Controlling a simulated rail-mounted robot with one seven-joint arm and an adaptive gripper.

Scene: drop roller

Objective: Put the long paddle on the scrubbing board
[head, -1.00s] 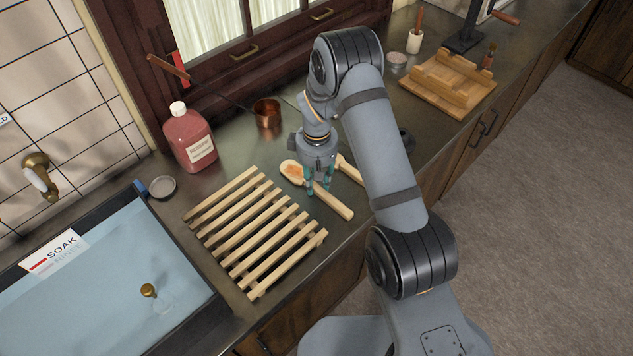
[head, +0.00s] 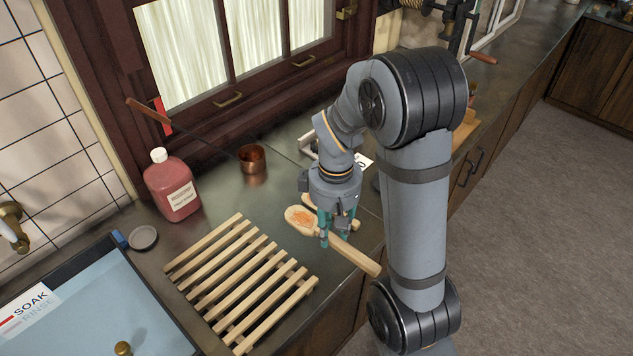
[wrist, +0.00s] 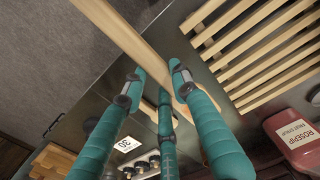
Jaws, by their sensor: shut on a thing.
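The long paddle (head: 356,256) is pale wood, with an orange-stained rounded head at its left end. My gripper (head: 336,238) is shut on it near the head, and its handle reaches toward the lower right, over the counter's front edge. In the wrist view the pale wooden handle (wrist: 118,32) runs between the teal fingers of my gripper (wrist: 155,80). The slatted wooden rack (head: 245,280), which I take as the scrubbing board, lies bare on the counter, left of and below the paddle. It also shows at upper right in the wrist view (wrist: 245,45).
A second wooden paddle (head: 371,230) lies partly hidden behind my gripper. A red bottle (head: 173,188), a copper pot (head: 252,158) and a round lid (head: 143,238) stand behind the rack. A water-filled sink (head: 85,318) is at the left.

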